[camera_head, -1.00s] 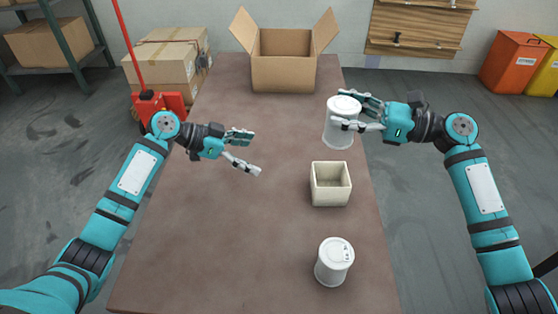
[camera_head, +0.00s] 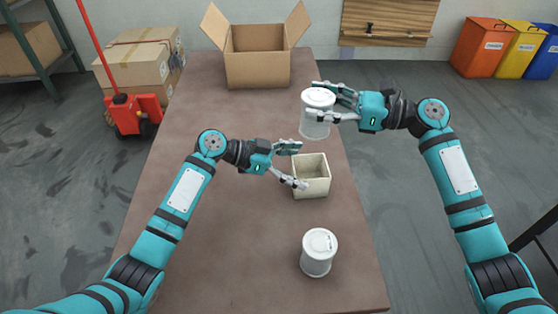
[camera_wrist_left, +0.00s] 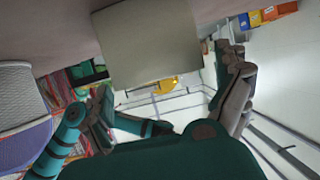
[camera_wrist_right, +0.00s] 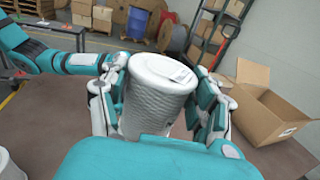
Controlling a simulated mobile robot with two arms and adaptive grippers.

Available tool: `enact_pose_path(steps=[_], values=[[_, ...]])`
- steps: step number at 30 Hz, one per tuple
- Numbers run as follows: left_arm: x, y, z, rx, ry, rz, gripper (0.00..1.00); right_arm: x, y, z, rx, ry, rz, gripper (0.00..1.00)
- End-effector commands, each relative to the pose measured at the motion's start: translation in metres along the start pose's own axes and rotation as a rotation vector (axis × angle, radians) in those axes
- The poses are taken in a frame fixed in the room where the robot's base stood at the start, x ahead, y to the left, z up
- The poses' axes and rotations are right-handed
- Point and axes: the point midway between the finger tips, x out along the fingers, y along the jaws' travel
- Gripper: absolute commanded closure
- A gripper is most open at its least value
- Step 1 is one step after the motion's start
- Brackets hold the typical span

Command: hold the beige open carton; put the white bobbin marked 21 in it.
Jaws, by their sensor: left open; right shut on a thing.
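The small beige open carton (camera_head: 312,187) stands on the table, empty as far as I can see. My left gripper (camera_head: 297,166) is open at its left side; the carton shows between the spread fingers in the left wrist view (camera_wrist_left: 150,45). I cannot tell whether they touch it. My right gripper (camera_head: 317,101) is shut on a white bobbin (camera_head: 315,124), held upright beyond the carton; it also shows in the right wrist view (camera_wrist_right: 155,95). Its top label is too small to read. Another white bobbin (camera_head: 317,258) stands nearer me; its mark is unreadable.
A large open cardboard box (camera_head: 257,70) stands at the table's far end. The table's left half (camera_head: 190,130) is clear. A red pallet jack (camera_head: 132,112) and stacked boxes (camera_head: 140,65) are on the floor at left; coloured bins (camera_head: 483,47) stand at back right.

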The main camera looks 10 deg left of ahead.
Motion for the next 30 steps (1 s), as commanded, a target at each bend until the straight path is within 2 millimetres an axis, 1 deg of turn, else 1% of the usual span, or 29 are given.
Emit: enact_pose_path(steps=[1,6,15,24,27,30], values=[[0.006,0.0,0.0,-0.001,0.001,0.001,0.0,0.0,0.0,0.001,0.0,-0.001,0.0,0.72],[0.017,0.0,0.0,0.0,0.0,-0.001,0.0,0.0,0.0,0.001,0.0,-0.001,0.0,0.72],[0.018,0.0,0.0,0.0,-0.001,-0.001,0.0,0.0,0.0,0.001,-0.001,-0.001,0.0,0.72],[0.018,0.0,0.0,0.0,-0.001,-0.001,0.39,0.0,0.0,0.001,-0.001,-0.001,0.0,0.72],[0.018,0.0,0.0,0.0,-0.001,-0.001,0.43,0.0,0.0,0.001,0.0,-0.001,0.0,0.72],[0.018,0.0,0.0,0.0,-0.001,-0.001,0.44,0.0,0.0,0.001,0.0,-0.001,0.0,0.72]])
